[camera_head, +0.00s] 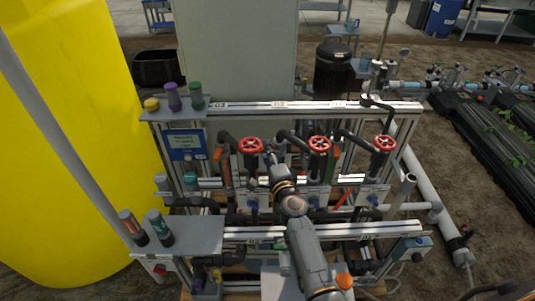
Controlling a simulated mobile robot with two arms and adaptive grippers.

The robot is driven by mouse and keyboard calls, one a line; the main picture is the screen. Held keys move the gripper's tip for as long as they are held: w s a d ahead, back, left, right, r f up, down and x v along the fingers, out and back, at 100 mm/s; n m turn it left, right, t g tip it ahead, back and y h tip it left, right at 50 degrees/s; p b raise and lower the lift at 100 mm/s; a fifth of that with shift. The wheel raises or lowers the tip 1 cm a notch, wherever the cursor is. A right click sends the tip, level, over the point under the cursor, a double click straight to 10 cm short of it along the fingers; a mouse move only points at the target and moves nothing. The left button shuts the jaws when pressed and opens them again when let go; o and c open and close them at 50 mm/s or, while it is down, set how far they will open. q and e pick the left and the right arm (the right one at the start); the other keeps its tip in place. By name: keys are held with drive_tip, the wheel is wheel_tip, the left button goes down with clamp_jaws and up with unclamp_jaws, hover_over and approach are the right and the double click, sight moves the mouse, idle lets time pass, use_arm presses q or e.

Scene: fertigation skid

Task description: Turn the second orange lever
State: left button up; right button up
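My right arm comes up from the bottom middle, and my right gripper (278,174) is between these two levers, in front of the rack's pipes. Its fingers are small and dark against the pipes, so I cannot tell whether they are open or touch anything. A red-orange handle (339,192) leans farther right. My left gripper is not in view.
Three red handwheels sit above: left (250,146), middle (319,145), right (384,143). A grey shelf (195,237) holds two bottles. A yellow tank (60,130) stands at left. Metal rails (330,232) and pipes crowd the arm.

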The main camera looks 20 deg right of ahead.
clamp_jaws()
drive_tip(key=n+y, duration=0.1)
drive_tip(key=s+n+y+b, duration=0.1)
drive_tip(key=y, duration=0.1)
drive_tip(key=d+n+y, duration=0.1)
drive_tip(key=shift+s+g+y+b, duration=0.15)
drive_tip(key=shift+g+y+b, duration=0.15)
drive_tip(key=shift+b, duration=0.1)
